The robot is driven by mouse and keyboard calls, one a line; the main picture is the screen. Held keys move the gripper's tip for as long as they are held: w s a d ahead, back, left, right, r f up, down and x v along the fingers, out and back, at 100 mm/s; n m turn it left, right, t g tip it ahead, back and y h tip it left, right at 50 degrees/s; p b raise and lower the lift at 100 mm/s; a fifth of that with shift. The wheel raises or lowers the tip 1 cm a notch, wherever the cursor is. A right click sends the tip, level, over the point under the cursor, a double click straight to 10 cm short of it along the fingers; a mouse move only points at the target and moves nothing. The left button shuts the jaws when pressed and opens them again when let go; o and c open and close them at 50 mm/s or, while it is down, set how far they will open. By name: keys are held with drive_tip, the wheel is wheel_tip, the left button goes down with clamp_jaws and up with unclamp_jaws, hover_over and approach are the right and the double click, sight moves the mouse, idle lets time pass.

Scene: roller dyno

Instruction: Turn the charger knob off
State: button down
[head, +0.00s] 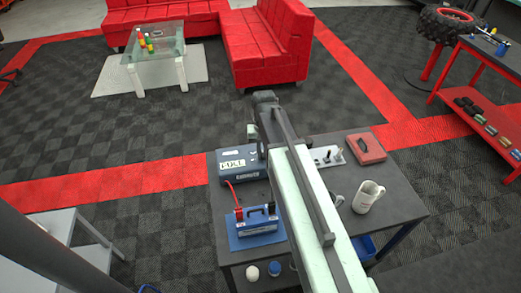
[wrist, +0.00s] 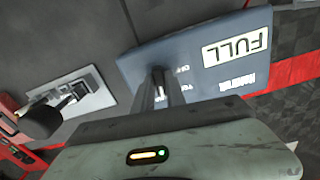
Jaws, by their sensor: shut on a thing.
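The charger is a blue-grey box (head: 237,163) on the dark table, with a lit panel reading FULL; it also fills the upper right of the wrist view (wrist: 215,70), where FULL is upside down. My gripper (wrist: 165,92) is shut on the dark charger knob (wrist: 158,73) on the box's face. The fingers hide most of the knob, so its exact pointing is hard to tell. Small white labels beside it are too small to read surely. In the head view my arm hides the fingertips.
A blue battery-like unit (head: 257,221) with red parts stands in front of the charger. A switch panel (head: 326,156), a red box (head: 366,148) and a white mug (head: 367,197) are to the right. Red sofas (head: 268,45) and a glass table (head: 155,50) stand far behind.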

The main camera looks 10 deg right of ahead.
drive_tip(key=n, duration=0.5)
drive_tip(key=shift+n, duration=0.3)
drive_tip(key=n, duration=0.9)
drive_tip(key=shift+n, duration=2.2)
drive_tip(key=shift+w, duration=0.1)
drive_tip(key=c, duration=1.4)
unclamp_jaws()
drive_tip(key=shift+c, duration=0.2)
drive_tip(key=shift+r, duration=0.1)
